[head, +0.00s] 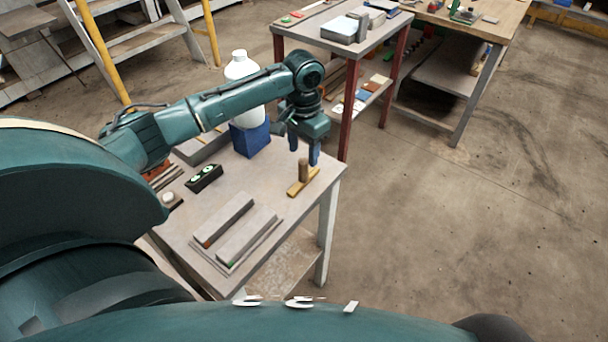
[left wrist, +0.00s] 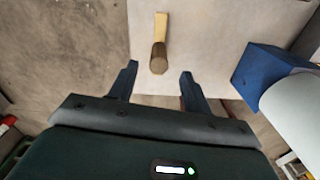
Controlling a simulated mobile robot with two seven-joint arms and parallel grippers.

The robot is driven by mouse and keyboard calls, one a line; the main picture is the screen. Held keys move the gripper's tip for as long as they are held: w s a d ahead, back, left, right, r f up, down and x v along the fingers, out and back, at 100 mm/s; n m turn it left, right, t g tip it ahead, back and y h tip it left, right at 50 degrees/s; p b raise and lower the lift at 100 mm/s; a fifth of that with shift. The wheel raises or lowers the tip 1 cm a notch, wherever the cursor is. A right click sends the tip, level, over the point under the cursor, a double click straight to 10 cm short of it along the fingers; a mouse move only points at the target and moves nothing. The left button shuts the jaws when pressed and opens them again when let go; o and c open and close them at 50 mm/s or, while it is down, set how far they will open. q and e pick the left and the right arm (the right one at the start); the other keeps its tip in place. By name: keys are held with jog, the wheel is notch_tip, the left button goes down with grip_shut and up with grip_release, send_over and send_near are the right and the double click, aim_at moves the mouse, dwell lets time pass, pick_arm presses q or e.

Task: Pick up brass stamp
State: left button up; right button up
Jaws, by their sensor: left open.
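The brass stamp (head: 303,183) stands on the grey table (head: 205,215) near its right edge, with a flat brass bar at the bottom and a brown upright handle. In the left wrist view the stamp (left wrist: 159,58) shows with its handle end towards the camera, between and just ahead of the two fingertips. My left gripper (head: 304,158) is open and points down just above and behind the handle; it also shows in the left wrist view (left wrist: 158,74). The fingers appear apart from the stamp. My right gripper is not in view.
A blue box (head: 250,138) and a white bottle (head: 240,68) stand behind the stamp, near my left arm. Grey bars (head: 225,218) and a black block with green marks (head: 204,178) lie to the left. A shelf table (head: 325,40) stands behind. Floor at right is clear.

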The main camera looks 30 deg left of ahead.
aim_at(303, 161)
pick_arm(q)
jog(key=shift+s+d+f, duration=0.1)
jog(key=shift+f, duration=3.25)
jog(key=shift+c, duration=0.6)
grip_shut()
